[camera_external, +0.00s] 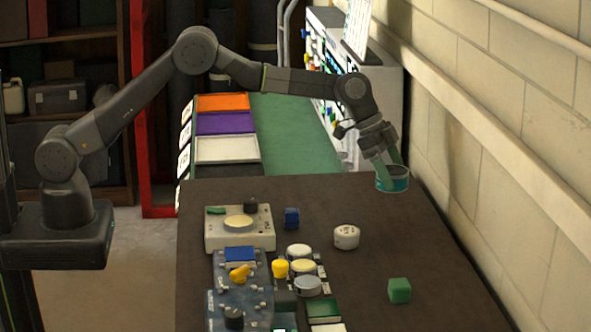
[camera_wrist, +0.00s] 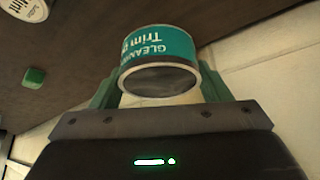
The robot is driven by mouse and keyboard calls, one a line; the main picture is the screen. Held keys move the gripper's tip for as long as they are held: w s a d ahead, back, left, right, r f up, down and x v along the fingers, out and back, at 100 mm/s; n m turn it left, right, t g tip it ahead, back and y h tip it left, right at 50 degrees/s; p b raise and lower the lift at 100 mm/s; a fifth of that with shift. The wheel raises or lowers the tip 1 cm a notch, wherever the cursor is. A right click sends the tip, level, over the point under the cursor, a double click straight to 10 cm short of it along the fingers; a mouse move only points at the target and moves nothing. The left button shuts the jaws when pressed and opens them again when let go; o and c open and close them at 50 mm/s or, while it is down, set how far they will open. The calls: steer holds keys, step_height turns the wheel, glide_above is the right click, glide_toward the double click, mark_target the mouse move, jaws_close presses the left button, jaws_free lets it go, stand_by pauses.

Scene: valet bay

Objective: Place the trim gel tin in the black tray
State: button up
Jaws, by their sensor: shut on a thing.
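The trim gel tin (camera_external: 392,184) is a short round can with a teal label and a dark end. My gripper (camera_external: 391,168) is shut on it, at the far right corner of the dark table. In the wrist view the tin (camera_wrist: 160,45) sits between the green fingers of my gripper (camera_wrist: 158,88), its label partly readable as "Trim". I cannot tell whether it touches the table. A black tray (camera_external: 222,172) appears to be the nearest of the row of trays beyond the table, partly hidden by the table's far edge.
Orange (camera_external: 222,102), purple (camera_external: 225,122) and white (camera_external: 227,149) trays line up behind the black one. On the table (camera_external: 390,240) are a white round tin (camera_external: 346,236), a green block (camera_external: 399,290), a blue block (camera_external: 292,218) and a cluttered panel. A wall runs along the right.

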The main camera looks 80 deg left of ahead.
steer(key=shift+r, duration=0.7)
steer(key=shift+a, duration=0.15)
steer(key=s+a+f+n+y+b, duration=0.1)
steer(key=s+a+n+b, duration=0.15)
steer(key=a, duration=0.85)
steer(key=s+a+f+n+t+y+b, duration=0.15)
steer(key=s+a, duration=0.25)
steer(key=a, duration=0.7)
steer(key=s+a+f+n+g+y+b, duration=0.1)
steer(key=s+a+n+b, duration=0.15)
steer(key=a, duration=0.85)
steer(key=s+a+f+n+y+b, duration=0.2)
steer(key=s+a+f+n, duration=0.15)
steer(key=s+a, duration=0.8)
steer(key=s+a+f+n+y+b, duration=0.2)
steer(key=s+a+n, duration=0.2)
steer(key=s+a, duration=0.75)
steer(key=shift+h, duration=0.25)
steer(key=s+d+f, duration=0.1)
steer(key=f, duration=0.1)
steer(key=s+f, duration=0.1)
steer(key=f, duration=0.1)
steer(key=s+d+f, duration=0.1)
steer(key=f, duration=0.1)
steer(key=shift+s+d+f, duration=0.1)
steer(key=shift+d, duration=0.2)
steer(key=shift+f+b, duration=0.45)
steer(key=shift+f, duration=1.6)
